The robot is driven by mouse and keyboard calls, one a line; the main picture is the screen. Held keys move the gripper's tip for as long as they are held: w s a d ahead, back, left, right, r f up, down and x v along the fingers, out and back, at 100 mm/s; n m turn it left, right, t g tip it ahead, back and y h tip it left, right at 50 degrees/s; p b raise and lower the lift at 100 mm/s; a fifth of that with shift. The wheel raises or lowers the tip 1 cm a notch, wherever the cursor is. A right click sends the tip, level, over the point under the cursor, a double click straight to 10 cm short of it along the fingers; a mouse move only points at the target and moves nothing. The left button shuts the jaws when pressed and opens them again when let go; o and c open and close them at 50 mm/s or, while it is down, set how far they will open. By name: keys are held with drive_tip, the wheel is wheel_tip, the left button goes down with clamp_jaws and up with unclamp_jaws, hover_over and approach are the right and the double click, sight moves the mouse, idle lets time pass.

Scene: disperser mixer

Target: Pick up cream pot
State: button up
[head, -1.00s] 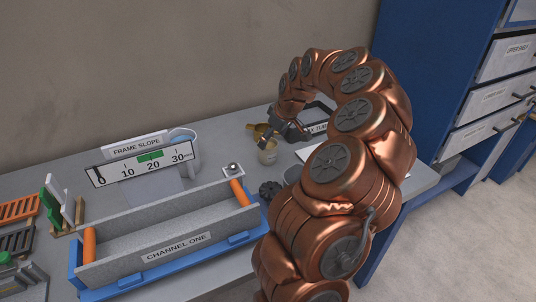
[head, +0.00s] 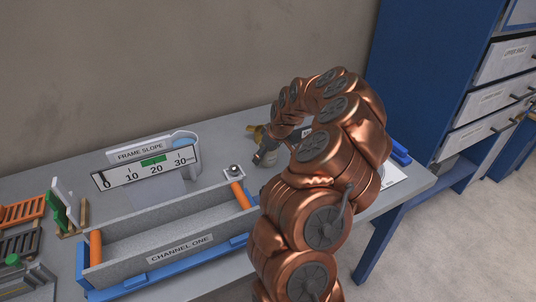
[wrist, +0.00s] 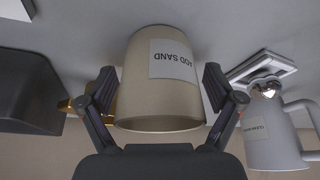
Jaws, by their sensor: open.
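The cream pot (wrist: 158,100) fills the middle of the wrist view, with a white label that reads "ADD SAND" upside down. My gripper (wrist: 160,78) is open, with one dark finger on each side of the pot. A narrow gap shows beside the left finger; I cannot tell whether the right finger touches. In the head view my gripper (head: 266,146) is down at the pot near the back of the bench, and it mostly hides the pot.
A brass object (wrist: 68,107) is behind the left finger. The grey channel (head: 170,238) and slope gauge (head: 148,168) stand left in the head view.

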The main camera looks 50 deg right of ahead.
drive_tip(key=c, duration=1.2)
drive_tip(key=shift+r, duration=0.1)
drive_tip(key=shift+c, duration=0.2)
